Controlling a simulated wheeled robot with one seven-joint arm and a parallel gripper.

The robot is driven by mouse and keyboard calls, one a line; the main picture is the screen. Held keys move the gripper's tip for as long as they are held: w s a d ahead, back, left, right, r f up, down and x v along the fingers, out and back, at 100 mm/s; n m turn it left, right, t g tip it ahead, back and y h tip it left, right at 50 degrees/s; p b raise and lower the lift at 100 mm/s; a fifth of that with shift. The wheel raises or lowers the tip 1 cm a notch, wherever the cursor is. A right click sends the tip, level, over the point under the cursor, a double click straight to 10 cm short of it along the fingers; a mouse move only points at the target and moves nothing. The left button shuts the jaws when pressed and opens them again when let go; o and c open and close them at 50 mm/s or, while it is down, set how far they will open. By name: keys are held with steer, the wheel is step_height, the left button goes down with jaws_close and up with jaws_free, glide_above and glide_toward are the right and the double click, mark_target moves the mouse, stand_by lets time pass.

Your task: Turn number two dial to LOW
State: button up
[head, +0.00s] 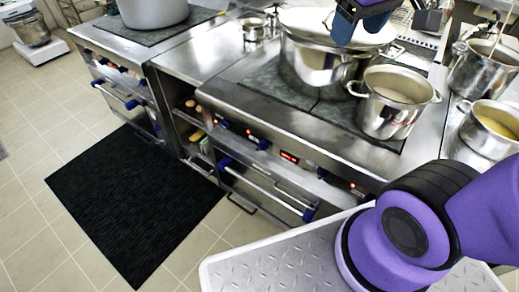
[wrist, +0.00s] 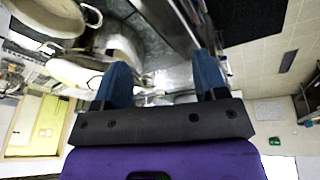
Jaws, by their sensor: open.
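The stove's steel front panel (head: 300,160) runs across the middle of the head view. It carries small dials, among them a blue-marked dial (head: 262,143), with lit red-orange displays (head: 288,157) beside them. Dial numbers and the LOW marking are too small to read, so I cannot tell which dial is number two. My gripper (head: 358,25) is at the top of the head view, over the pots and apart from the front panel. In the wrist view its two blue fingers (wrist: 162,75) are spread apart with nothing held between them.
Another open pot (head: 490,125) stands at the right. Oven handles (head: 265,187) protrude below the panel. A black mat (head: 135,205) lies on the clear floor in front.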

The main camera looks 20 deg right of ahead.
steer(key=w+a+f+n+g+h, duration=0.2)
steer(key=w+a+f+n+h, duration=0.25)
steer(key=w+f, duration=0.65)
steer(key=w+a+f+n+g+h, duration=0.2)
steer(key=w+a+f+n+h, duration=0.3)
steer(key=w+f, duration=0.65)
steer(key=w+a+f+n+t+h, duration=0.15)
steer(key=f+n, duration=0.25)
steer(key=f, duration=0.6)
steer(key=w+a+f+n+t+h, duration=0.1)
steer(key=w+a+f+n, duration=0.3)
steer(key=f, duration=0.6)
steer(key=n+t+h, duration=0.2)
steer(key=n+t, duration=0.7)
steer(key=n, duration=0.3)
glide_toward(259, 148)
steer(key=x, duration=1)
steer(key=shift+d+f, duration=0.1)
steer(key=shift+f, duration=0.15)
steer(key=c, duration=0.9)
